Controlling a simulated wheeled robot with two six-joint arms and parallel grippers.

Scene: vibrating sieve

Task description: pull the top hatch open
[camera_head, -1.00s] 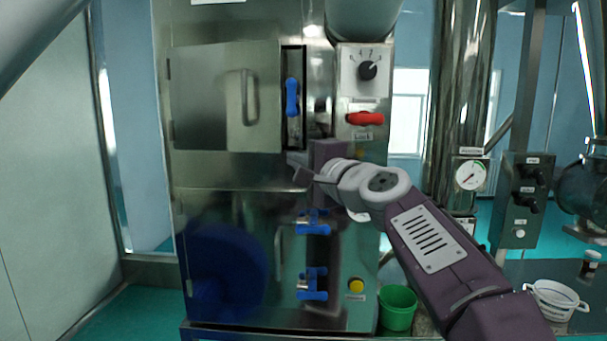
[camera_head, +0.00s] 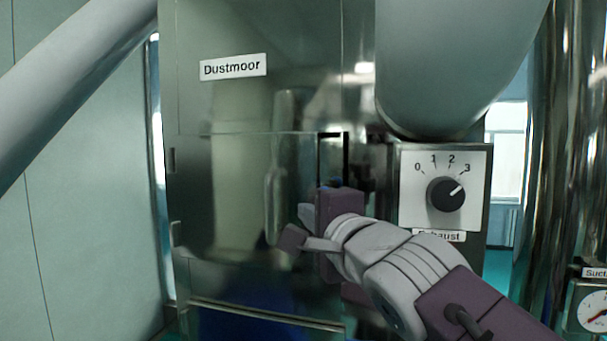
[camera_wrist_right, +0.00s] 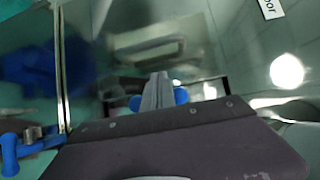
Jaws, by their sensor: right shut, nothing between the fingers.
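The top hatch (camera_head: 220,190) is a shiny metal door on the cabinet front, with hinges along its left edge; it looks closed. Its upright bar handle (camera_head: 274,200) is near its right side and also shows in the wrist view (camera_wrist_right: 150,50). My right gripper (camera_head: 298,229) is in front of the hatch's right edge, just right of the handle's lower end. In the wrist view its fingers (camera_wrist_right: 160,90) are together and empty, apart from the handle. A blue latch (camera_wrist_right: 181,96) shows on both sides of the fingers, partly hidden; contact is unclear. My left gripper is out of view.
An exhaust dial (camera_head: 445,193) on a white plate is right of the hatch, close to my right wrist. A wide grey duct (camera_head: 450,60) hangs above it. Another blue latch (camera_wrist_right: 12,150) shows at the wrist view's left edge.

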